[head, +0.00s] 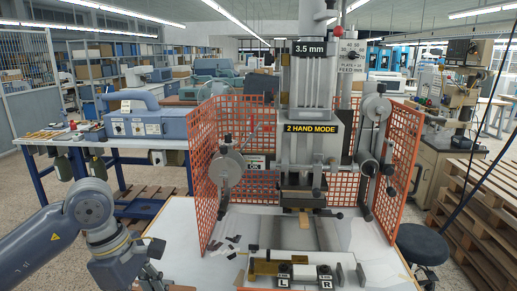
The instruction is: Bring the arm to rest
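My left arm comes in from the lower left. Its gripper (152,268) is low in the picture, at the left front edge of the white table (185,232) and apart from the stamping press (310,132). The gripper's tips are small and partly cut off, so I cannot tell whether they are open or shut. I see nothing clearly held in it. My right arm and gripper are not in view.
An orange mesh guard (203,172) stands around the press. A two-hand control unit marked L and R (300,272) is at the table's front, with small dark pieces (226,246) to its left. A blue workbench (115,143) stands behind left; a black stool (424,243) is at right.

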